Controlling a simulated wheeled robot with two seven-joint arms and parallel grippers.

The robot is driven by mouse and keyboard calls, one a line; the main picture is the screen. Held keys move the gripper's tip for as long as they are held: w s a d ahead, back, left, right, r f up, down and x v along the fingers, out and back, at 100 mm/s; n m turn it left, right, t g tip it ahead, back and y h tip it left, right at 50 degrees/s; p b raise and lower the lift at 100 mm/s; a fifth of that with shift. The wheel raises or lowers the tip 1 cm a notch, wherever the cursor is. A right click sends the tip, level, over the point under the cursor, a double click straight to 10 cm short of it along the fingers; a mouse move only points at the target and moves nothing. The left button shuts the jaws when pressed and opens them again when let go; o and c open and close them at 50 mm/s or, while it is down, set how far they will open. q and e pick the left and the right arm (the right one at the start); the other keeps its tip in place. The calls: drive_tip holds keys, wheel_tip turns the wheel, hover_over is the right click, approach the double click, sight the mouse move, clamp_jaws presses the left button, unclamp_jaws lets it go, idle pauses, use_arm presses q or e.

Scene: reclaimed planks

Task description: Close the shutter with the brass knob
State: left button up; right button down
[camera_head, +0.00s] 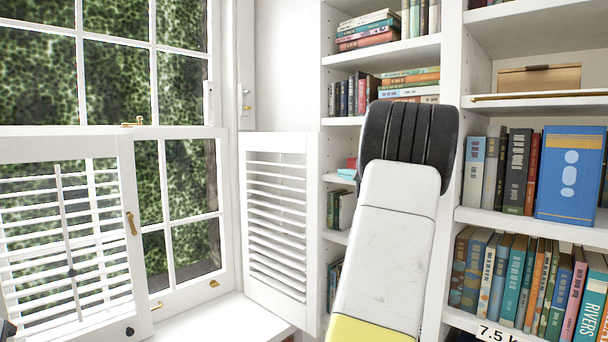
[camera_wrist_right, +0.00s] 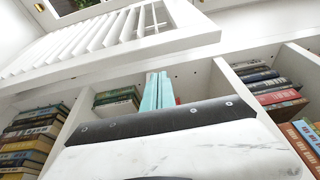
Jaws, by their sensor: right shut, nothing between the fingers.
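The right louvred shutter (camera_head: 244,220) stands swung out from the window at an angle, in front of the bookcase. No knob shows on its visible face. The left louvred shutter (camera_head: 123,262) lies across the lower window, with an elongated brass fitting (camera_head: 131,223) and a black knob (camera_head: 130,331) on its right stile. My right gripper (camera_head: 408,132) is to the right of the right shutter, apart from it in the head view, shut and empty; its fingertips are not clear. A louvred shutter (camera_wrist_right: 150,50) shows above in the right wrist view. A dark sliver at the lower left edge may be my left gripper.
A white bookcase (camera_head: 452,90) full of books fills the right side, behind my right arm. The window sill (camera_head: 205,318) is bare between the shutters. Small brass fittings such as a window latch (camera_head: 133,121) sit on the window frame.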

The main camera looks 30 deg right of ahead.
drive_tip(key=w, duration=0.8)
drive_tip(key=shift+w, duration=0.1)
